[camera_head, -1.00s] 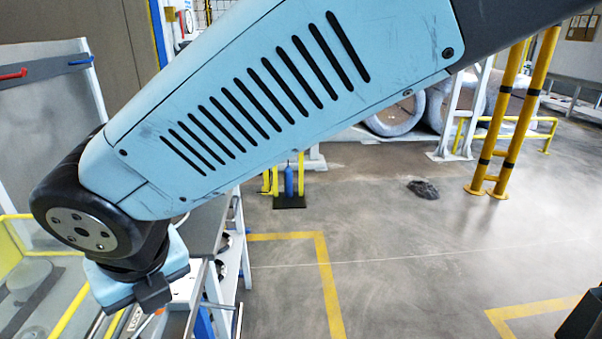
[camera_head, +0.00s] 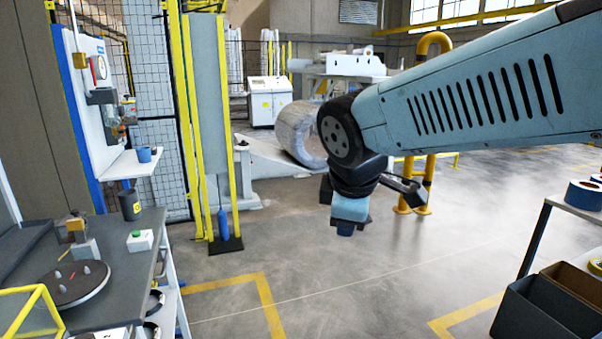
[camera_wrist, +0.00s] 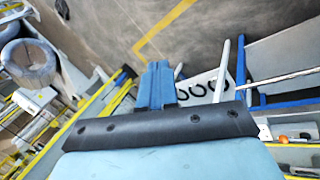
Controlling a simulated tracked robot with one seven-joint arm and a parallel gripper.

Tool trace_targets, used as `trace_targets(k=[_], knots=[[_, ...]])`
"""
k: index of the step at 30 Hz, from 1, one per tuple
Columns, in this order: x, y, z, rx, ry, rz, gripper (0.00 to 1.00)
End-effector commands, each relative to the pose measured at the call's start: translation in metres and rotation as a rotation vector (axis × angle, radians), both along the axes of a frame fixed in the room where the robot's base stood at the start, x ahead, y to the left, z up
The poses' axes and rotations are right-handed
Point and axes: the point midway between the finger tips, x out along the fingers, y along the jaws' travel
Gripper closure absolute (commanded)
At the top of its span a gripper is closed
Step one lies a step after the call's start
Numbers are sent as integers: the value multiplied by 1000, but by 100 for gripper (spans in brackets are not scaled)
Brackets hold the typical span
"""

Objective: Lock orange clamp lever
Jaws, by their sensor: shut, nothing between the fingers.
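My gripper (camera_head: 347,230) hangs at the end of my blue arm over open floor, well right of the workbench. Its blue fingers also show in the wrist view (camera_wrist: 157,85), together and empty. On the workbench (camera_head: 150,222) at left, a small orange-yellow block (camera_head: 75,226) stands on a grey post behind a dark round plate (camera_head: 75,283). I cannot tell whether this block is the clamp lever. No lever can be made out clearly in either view, and my gripper touches nothing.
A green-button box (camera_head: 140,240) and a dark cup (camera_head: 130,205) stand on the bench. A yellow-edged post (camera_head: 212,120) rises behind it. A wrapped coil (camera_head: 297,132) is at the back. Dark bins (camera_head: 545,310) are at lower right. The middle floor is clear.

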Motion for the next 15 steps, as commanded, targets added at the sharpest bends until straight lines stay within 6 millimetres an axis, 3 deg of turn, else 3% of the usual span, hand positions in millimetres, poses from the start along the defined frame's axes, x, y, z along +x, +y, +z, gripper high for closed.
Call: trace_targets(k=[1, 6, 10, 15], knots=[[-2, -24, 4, 63, -11, -144, 100], [-17, -93, 10, 310, -35, -633, 100], [-33, -130, 10, 475, -44, -928, 100], [-47, -155, 9, 608, -48, -1146, 100]])
